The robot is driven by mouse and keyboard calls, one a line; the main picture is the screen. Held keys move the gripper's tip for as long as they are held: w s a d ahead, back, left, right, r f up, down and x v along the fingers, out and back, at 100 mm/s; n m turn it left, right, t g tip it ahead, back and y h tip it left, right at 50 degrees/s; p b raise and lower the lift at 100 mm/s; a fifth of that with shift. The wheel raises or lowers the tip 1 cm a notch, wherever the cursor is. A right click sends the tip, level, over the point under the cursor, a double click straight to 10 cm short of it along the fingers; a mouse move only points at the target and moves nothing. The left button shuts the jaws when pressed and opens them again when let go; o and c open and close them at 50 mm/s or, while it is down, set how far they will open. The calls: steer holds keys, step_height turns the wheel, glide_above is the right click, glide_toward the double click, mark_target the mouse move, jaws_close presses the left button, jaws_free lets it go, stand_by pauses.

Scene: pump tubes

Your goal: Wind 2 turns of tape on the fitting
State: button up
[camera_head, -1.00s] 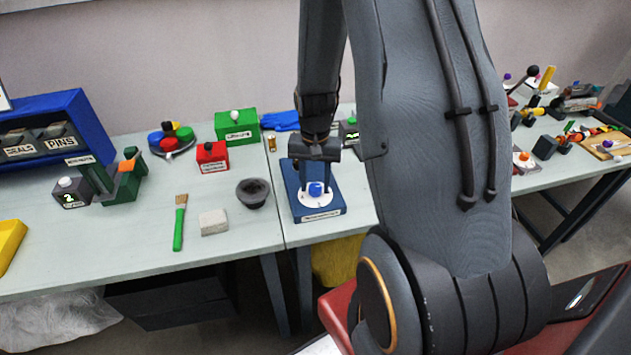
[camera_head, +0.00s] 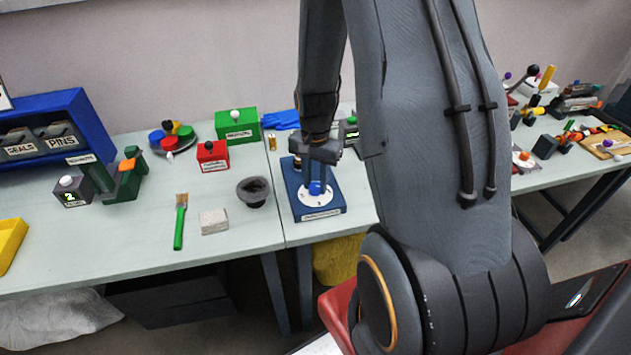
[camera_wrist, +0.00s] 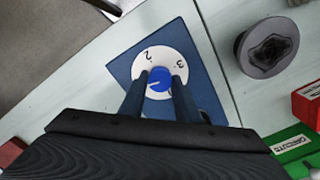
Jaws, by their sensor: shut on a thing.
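A blue board (camera_head: 325,210) lies on the bench and bears a white numbered dial (camera_head: 320,198) with a blue knob (camera_head: 315,188) at its centre. My gripper (camera_head: 315,183) points down over the dial, shut on the blue knob. In the wrist view, my two dark fingers (camera_wrist: 160,88) stand on either side of the knob (camera_wrist: 160,80), with a pale pointer line on its top. The digits 2 and 3 show on the dial (camera_wrist: 150,54) there. I cannot make out any tape or fitting for certain.
A dark bowl (camera_head: 253,191), a pale block (camera_head: 213,221) and a green-handled brush (camera_head: 179,222) are left of the board. Red (camera_head: 212,156) and green (camera_head: 237,126) boxes stand behind.

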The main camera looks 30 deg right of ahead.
steer(key=shift+m, duration=1.8)
steer(key=m, duration=0.3)
steer(key=shift+m, duration=0.3)
steer(key=shift+m+p, duration=0.3)
steer(key=shift+m, duration=1.3)
